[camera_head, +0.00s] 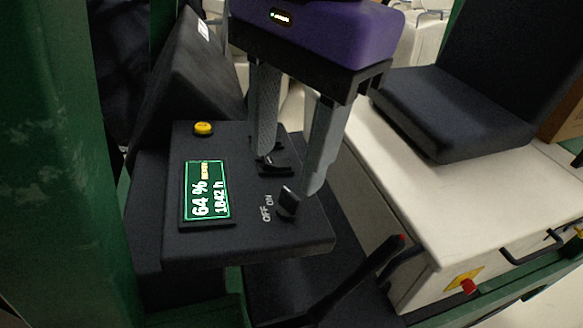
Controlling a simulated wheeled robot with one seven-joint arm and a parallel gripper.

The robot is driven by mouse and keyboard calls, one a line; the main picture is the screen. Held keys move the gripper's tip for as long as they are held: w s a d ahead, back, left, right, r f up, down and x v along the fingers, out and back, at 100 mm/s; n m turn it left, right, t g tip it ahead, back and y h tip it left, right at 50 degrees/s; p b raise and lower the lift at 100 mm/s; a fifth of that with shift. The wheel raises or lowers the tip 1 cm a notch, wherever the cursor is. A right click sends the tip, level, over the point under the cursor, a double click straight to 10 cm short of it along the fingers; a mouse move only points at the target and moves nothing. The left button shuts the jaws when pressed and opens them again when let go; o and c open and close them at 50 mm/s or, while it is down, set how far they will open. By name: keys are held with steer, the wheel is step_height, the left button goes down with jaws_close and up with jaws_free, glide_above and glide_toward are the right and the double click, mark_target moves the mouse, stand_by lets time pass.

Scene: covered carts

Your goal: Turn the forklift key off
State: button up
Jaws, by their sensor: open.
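The forklift key (288,200) is a small black knob on the black control panel (190,245), beside the printed labels "OFF" and "ON". My gripper (288,172) hangs above the panel from a purple body, with two grey fingers pointing down. The fingers are spread apart. The right finger's tip is just above and right of the key; the left finger's tip is further back, near a second small black switch (272,165). Nothing is held between the fingers. I cannot tell whether a finger touches the key.
A lit green display (207,190) reading 64 % and 1842 h and a yellow button (203,128) are on the panel's left. A green post (45,160) stands at left. A black seat (450,110) on a white body is at right. A black lever with red tip (400,238) rises below.

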mark_target(290, 193)
steer(key=shift+w+d+r, duration=0.15)
steer(key=shift+w+d, duration=0.15)
steer(key=shift+w, duration=0.25)
steer(key=shift+w+d+h, duration=0.1)
steer(key=shift+w+h, duration=0.1)
steer(key=shift+h, duration=0.1)
steer(key=f, duration=0.7)
steer(key=shift+w+a+f+p, duration=0.25)
steer(key=shift+a+f+p, duration=0.05)
steer(key=shift+p, duration=0.1)
steer(key=shift+c, duration=0.4)
jaws_close()
